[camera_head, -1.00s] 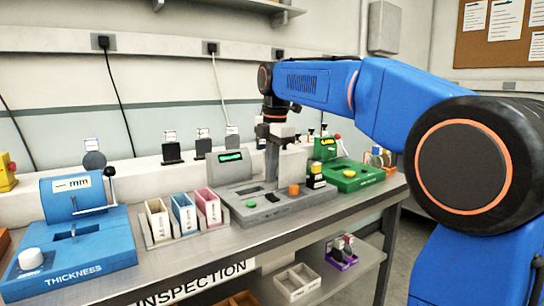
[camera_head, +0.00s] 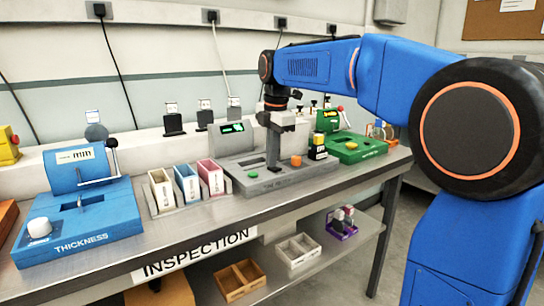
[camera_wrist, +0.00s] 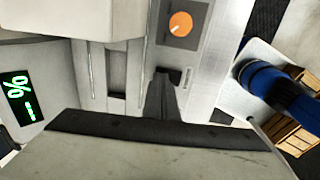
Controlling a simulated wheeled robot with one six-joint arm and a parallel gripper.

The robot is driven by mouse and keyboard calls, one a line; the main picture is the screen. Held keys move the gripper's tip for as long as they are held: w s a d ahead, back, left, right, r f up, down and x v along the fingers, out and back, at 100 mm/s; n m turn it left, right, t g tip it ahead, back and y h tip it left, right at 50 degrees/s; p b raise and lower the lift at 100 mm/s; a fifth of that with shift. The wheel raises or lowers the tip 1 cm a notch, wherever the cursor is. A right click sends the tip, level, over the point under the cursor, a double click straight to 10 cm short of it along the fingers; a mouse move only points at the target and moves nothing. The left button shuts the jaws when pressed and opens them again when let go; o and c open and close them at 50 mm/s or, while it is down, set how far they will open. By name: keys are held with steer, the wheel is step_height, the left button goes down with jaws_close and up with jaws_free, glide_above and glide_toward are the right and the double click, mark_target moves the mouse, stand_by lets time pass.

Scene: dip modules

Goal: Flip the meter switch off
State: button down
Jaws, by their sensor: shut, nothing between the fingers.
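The meter is a grey bench unit (camera_head: 300,178) with a lit green display (camera_head: 232,127), a green button (camera_head: 253,174) and an orange knob (camera_head: 296,160). The knob also shows in the wrist view (camera_wrist: 180,24), with the display (camera_wrist: 22,98) at left. My gripper (camera_head: 273,164) points down over the front of the meter, left of the orange knob. Its fingers are shut and empty.
A blue thickness gauge (camera_head: 80,225) and a rack of white, blue and pink bins (camera_head: 186,190) stand left on the steel bench (camera_head: 160,240). Trays lie on the lower shelf.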

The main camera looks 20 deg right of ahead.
mark_target(276, 168)
steer(key=shift+s+f, duration=0.1)
steer(key=shift+f, duration=0.1)
steer(key=shift+s+d, duration=0.2)
steer(key=shift+s, duration=0.45)
steer(key=shift+r, duration=0.25)
steer(key=shift+r, duration=0.3)
step_height(276, 168, up, 13)
steer(key=s, duration=0.1)
steer(key=shift+s+d, duration=0.3)
steer(key=shift+w+r, duration=0.2)
steer(key=shift+w, duration=0.55)
